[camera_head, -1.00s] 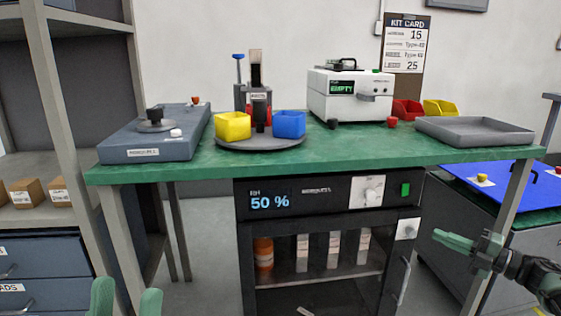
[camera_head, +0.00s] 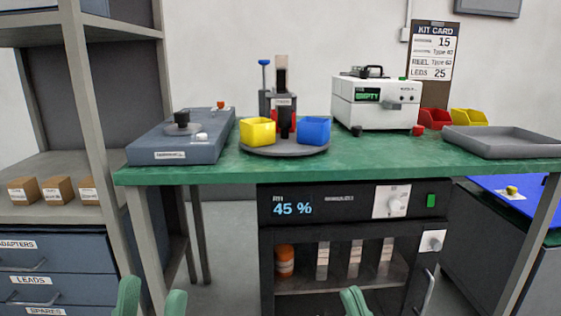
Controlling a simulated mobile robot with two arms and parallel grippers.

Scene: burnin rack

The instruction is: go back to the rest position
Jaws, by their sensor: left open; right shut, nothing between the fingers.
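My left gripper (camera_head: 150,301) shows at the bottom left of the head view. Its two green fingers stand apart with nothing between them, so it is open. My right gripper (camera_head: 355,301) shows at the bottom centre, in front of the cabinet under the bench. Its green fingers are together and empty. Both grippers are cut off by the lower edge of the picture, and my arms behind them are hidden. Neither gripper is seen touching anything.
A green-topped bench (camera_head: 220,173) holds a round tray with yellow and blue bins, a white instrument (camera_head: 345,112) and a grey tray (camera_head: 500,143). Below it stands a dark cabinet (camera_head: 350,220) reading 45 %. A shelf rack (camera_head: 85,130) with drawers stands left.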

